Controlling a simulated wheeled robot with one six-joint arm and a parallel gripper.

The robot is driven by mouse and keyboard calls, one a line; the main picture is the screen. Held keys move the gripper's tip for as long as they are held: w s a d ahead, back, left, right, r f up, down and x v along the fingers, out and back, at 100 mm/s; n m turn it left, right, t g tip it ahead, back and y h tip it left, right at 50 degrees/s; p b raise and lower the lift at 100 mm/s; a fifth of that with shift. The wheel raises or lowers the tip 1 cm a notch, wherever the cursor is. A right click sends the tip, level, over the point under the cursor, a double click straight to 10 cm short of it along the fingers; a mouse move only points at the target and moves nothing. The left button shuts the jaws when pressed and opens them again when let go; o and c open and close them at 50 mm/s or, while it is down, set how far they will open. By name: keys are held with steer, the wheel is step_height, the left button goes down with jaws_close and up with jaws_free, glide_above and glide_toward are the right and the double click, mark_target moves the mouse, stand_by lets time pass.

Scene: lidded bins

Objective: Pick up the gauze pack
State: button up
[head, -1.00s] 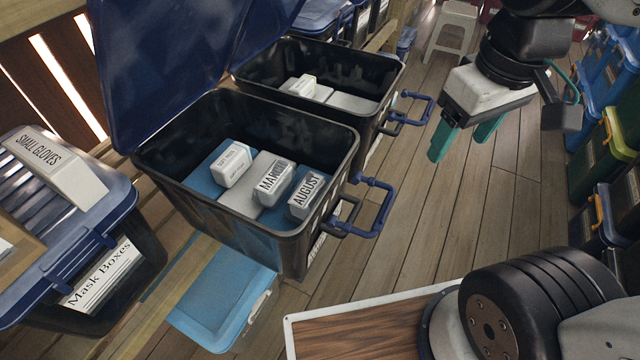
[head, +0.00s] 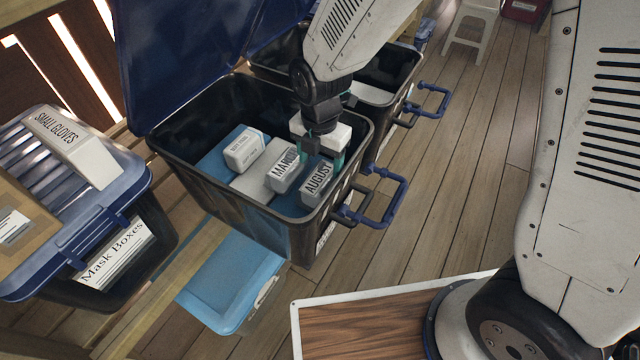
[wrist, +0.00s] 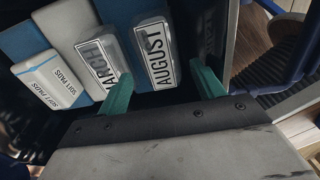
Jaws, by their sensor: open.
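I cannot find a box whose label clearly reads gauze pack. A white box with a thin blue stripe (head: 244,149) lies in the front open bin (head: 215,203); in the wrist view this box (wrist: 50,88) seems to read "Soft Pads". Beside it lie a grey "March" box (head: 285,171) and a grey "August" box (head: 318,184). My gripper (head: 326,158) is in the front bin's right side, open and empty. In the wrist view its teal fingers (wrist: 160,78) point toward the "August" box (wrist: 154,52), one to either side; contact cannot be told.
A second open bin (head: 398,72) stands behind, partly hidden by my arm. The front bin's blue lid (head: 190,55) stands raised at left. Blue handles (head: 385,205) jut out on the right. A closed bin (head: 125,190) carries a "Small Gloves" box (head: 75,145).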

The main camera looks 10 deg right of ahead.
mark_target(318, 178)
steer(key=f, duration=0.8)
steer(key=shift+a, duration=0.2)
steer(key=c, duration=0.8)
